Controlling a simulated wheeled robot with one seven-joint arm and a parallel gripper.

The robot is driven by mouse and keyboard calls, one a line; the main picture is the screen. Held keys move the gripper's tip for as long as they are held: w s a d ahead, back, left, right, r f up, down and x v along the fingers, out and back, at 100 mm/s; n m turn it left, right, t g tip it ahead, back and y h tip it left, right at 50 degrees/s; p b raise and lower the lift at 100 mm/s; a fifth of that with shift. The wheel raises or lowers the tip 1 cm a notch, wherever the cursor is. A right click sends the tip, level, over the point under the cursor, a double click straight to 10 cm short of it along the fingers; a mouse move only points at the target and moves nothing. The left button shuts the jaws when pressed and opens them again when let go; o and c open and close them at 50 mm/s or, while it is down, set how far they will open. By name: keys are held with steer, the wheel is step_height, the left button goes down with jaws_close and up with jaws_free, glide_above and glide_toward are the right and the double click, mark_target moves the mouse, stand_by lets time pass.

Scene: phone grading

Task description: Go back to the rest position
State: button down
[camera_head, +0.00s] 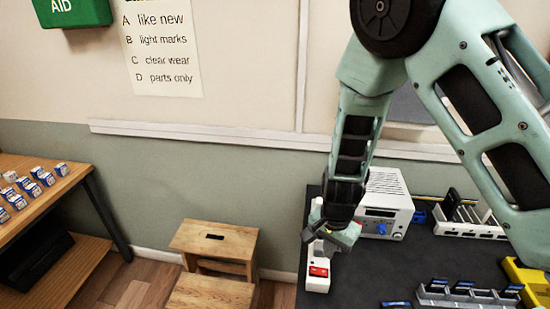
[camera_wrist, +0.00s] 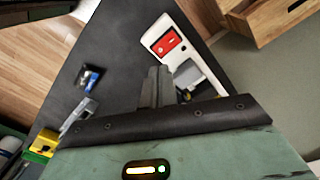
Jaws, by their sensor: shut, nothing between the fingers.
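My gripper (camera_head: 330,237) hangs at the end of my pale green arm, low over the left edge of the dark bench (camera_head: 385,270) in the head view. In the wrist view its fingers (camera_wrist: 156,84) are shut together with nothing between them. A white power strip (camera_head: 317,285) with a red switch lies on the bench just below and beside my gripper. The strip also shows in the wrist view (camera_wrist: 152,37), to the right of the fingers. Whether the fingers touch it, I cannot tell.
A white bench device (camera_head: 390,187) stands close behind my gripper. A white slotted rack (camera_head: 470,222), a grey rack (camera_head: 465,298) and a yellow bin (camera_head: 530,285) are to the right. A wooden step stool (camera_head: 215,240) stands left, below the bench. A shelf (camera_head: 50,208) holds small boxes.

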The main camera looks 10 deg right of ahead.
steer(key=s+a+r+n+y+b, duration=0.1)
steer(key=s+a+r+n, duration=0.3)
steer(key=s+r+n, duration=0.3)
steer(key=s+a+r+n+y+b, duration=0.1)
steer(key=s+a+r+n+b, duration=0.1)
steer(key=s+a+r+n, duration=0.5)
steer(key=s+d+r+n+h, duration=0.1)
steer(key=s+d+r+n, duration=0.2)
steer(key=s, duration=0.3)
steer(key=shift+d+r+b, duration=0.45)
steer(key=shift+d+r, duration=0.4)
